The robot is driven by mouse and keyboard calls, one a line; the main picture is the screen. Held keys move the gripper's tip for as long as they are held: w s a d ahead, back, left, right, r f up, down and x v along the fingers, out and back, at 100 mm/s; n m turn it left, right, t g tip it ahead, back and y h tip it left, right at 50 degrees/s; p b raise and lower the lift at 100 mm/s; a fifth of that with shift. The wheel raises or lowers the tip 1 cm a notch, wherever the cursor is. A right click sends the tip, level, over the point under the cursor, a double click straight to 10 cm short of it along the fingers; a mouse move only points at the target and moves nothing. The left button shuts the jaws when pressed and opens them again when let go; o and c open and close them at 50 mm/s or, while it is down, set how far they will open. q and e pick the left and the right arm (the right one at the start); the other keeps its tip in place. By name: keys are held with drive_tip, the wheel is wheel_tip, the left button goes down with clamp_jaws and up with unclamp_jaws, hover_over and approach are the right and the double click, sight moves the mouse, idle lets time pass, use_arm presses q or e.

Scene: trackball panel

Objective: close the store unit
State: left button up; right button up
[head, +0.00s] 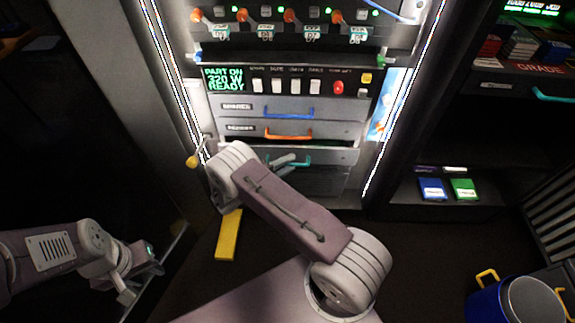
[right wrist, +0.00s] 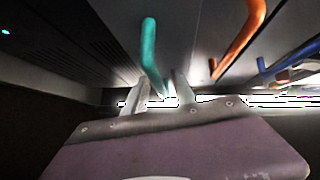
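The store unit is the panel cabinet in the middle of the head view, with a blue-handled drawer (head: 340,107), an orange-handled drawer (head: 340,130) and a teal-handled drawer (head: 335,156). A dark gap shows above the teal-handled drawer, whose front seems to stand out a little. My right gripper (head: 285,163) is at its teal handle (head: 303,161), partly behind my arm. In the right wrist view, the fingers (right wrist: 158,92) stand apart on either side of the teal handle (right wrist: 149,45), with gaps visible. My left gripper (head: 138,278) is low at the left, away from the drawers; its fingers are unclear.
Above the drawers are a switch row with a red button (head: 338,88) and a green display (head: 224,79). A yellow bar (head: 229,235) lies on the floor. A blue bin (head: 510,300) stands at the lower right. Dark shelves (head: 445,212) flank the unit on the right.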

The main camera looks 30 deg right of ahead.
clamp_jaws()
idle(1.3)
